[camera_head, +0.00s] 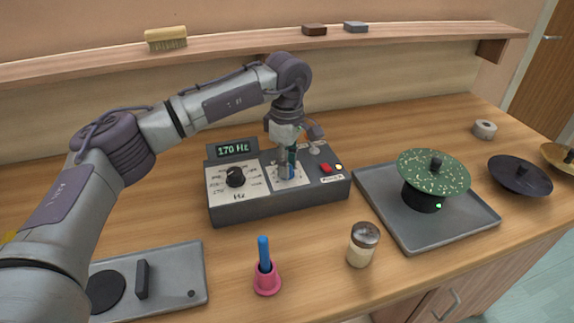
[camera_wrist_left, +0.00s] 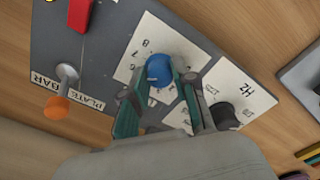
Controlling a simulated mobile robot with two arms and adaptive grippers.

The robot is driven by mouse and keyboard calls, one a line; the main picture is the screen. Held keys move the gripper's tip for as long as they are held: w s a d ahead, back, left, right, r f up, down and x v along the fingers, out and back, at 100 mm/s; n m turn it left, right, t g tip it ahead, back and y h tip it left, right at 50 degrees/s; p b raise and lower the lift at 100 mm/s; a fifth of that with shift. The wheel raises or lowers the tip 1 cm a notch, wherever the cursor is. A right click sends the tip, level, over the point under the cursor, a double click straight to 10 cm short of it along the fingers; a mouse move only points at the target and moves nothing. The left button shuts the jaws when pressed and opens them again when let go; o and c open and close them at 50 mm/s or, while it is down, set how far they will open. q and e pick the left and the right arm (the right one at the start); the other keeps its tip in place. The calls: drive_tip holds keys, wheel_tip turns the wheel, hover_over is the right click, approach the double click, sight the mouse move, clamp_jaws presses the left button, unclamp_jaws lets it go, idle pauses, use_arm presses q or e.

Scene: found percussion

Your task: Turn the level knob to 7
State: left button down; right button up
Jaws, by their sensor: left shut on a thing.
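The control box (camera_head: 279,211) is a grey unit on the counter with a lit display (camera_head: 233,149) that reads 170 Hz. The level knob is blue and sits on a white numbered dial plate; it shows between my fingers in the left wrist view (camera_wrist_left: 159,69). My left gripper (camera_head: 289,170) comes down over the box from above. Its teal-padded fingers (camera_wrist_left: 163,90) are shut on the blue knob, one on each side. Fingers hide part of the dial, so I cannot tell the setting. My right gripper is not in view.
The black Hz knob (camera_head: 235,177) is left of my gripper. Right of it are a red switch (camera_head: 326,169) and an orange-tipped toggle (camera_wrist_left: 57,107). A pink bell (camera_head: 267,281), a shaker jar (camera_head: 362,247) and a tray (camera_head: 385,225) with a speckled green plate (camera_head: 415,172) stand nearby.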

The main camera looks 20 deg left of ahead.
use_arm(q)
drive_tip(key=m, duration=0.6)
drive_tip(key=shift+r+b, duration=0.15)
drive_tip(key=shift+b, duration=0.15)
drive_tip(key=shift+m, duration=0.4)
drive_tip(key=c, duration=0.9)
unclamp_jaws()
wheel_tip(320, 180, up, 12)
